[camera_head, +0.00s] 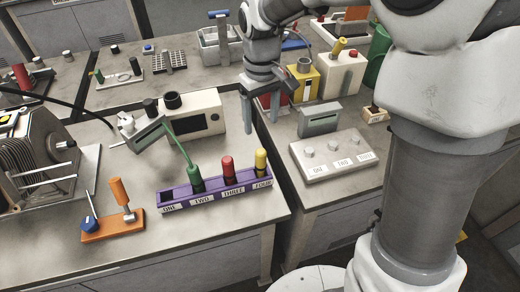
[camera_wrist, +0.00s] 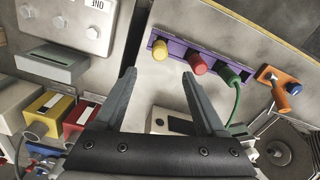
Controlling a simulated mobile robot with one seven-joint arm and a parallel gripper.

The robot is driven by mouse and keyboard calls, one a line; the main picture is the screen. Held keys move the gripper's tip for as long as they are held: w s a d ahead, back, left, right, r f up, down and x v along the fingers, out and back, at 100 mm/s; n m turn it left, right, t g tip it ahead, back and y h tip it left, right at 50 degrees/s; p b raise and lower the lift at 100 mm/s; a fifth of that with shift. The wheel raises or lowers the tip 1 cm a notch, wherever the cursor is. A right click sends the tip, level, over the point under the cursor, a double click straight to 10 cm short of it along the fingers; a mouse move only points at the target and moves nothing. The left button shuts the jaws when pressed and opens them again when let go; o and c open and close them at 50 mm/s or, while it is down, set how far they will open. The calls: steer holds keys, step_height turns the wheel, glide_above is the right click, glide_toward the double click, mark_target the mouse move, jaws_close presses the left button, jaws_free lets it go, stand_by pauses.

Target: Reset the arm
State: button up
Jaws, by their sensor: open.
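My gripper (camera_head: 260,119) hangs open and empty, pointing down, over the gap between the two bench tops in the head view. Its two grey fingers stand apart in the wrist view (camera_wrist: 158,92), with nothing between them. My arm comes in from the upper right and bends down to the gripper. In the head view, the gripper is to the right of the cream device (camera_head: 201,116) and above the purple rack (camera_head: 216,192).
The rack bears green (camera_head: 194,178), red (camera_head: 228,169) and yellow (camera_head: 261,160) plugs. A grey panel with knobs (camera_head: 330,158) is on the right bench, near yellow (camera_head: 302,82) and cream (camera_head: 341,74) boxes. An orange fixture (camera_head: 112,226) stands front left. Bench between fixture and device is clear.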

steer(key=s+d+r+m+t, duration=0.2)
steer(key=s+d, duration=0.4)
steer(key=s, duration=0.3)
steer(key=s+d+r+m+t, duration=0.3)
steer(key=s+d+r, duration=0.3)
steer(key=s, duration=0.3)
steer(key=shift+s+d+r+m+t, duration=0.2)
steer(key=shift+s+r+m+t, duration=0.1)
steer(key=shift+r+m, duration=0.4)
steer(key=shift+a+r, duration=0.1)
steer(key=shift+a, duration=0.05)
